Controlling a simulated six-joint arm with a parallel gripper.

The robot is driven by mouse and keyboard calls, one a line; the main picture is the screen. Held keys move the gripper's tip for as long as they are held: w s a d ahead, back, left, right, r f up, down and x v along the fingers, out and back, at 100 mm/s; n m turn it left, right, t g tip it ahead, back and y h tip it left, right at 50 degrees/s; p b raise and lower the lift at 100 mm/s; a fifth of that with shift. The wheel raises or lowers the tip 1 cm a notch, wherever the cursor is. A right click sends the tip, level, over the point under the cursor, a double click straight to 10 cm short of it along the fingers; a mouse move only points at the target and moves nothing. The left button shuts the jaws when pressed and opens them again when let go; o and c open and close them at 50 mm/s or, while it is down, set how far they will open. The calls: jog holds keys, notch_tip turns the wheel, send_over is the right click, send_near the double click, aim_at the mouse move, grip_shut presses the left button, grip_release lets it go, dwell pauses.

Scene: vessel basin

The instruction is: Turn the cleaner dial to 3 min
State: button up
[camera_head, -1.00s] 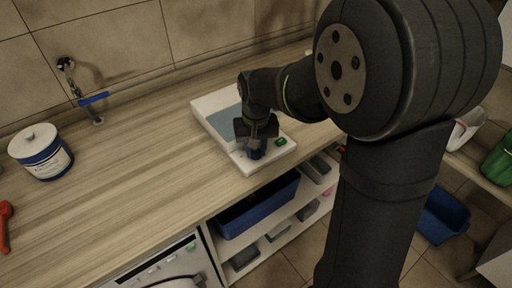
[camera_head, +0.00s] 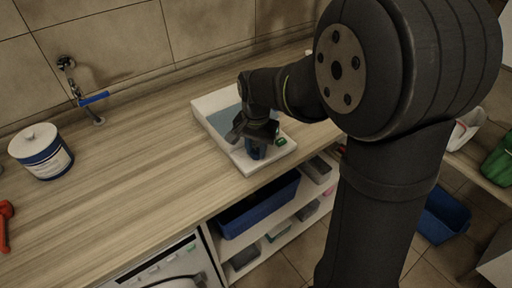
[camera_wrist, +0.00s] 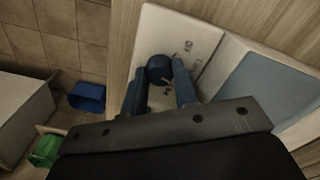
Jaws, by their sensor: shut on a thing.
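The cleaner (camera_head: 240,164) is a white box with a grey-blue area on top, standing near the counter's front edge. It also shows in the wrist view (camera_wrist: 204,88). Its dial (camera_wrist: 159,66) is a dark blue round knob on the white front panel. Small dark marks are printed around it; I cannot read them surely, nor the dial's pointer. My gripper (camera_wrist: 160,76) has its two blue fingers on either side of the dial, shut on it. In the head view my gripper (camera_head: 257,149) is over the panel and mostly covers the dial.
A small green part (camera_head: 281,142) sits on the panel beside my gripper. A white tub with a blue band (camera_head: 42,155) and a red object (camera_head: 5,222) are at the left. A tap (camera_head: 84,95) is by the wall. The counter's left middle is clear.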

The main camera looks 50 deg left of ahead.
aim_at(256, 151)
dwell(0.3)
jog(key=o, duration=1)
jog(key=shift+r, duration=0.1)
notch_tip(256, 151, up, 17)
jog(key=shift+r, duration=0.15)
notch_tip(256, 151, down, 18)
jog(key=shift+r, duration=0.25)
dwell(0.5)
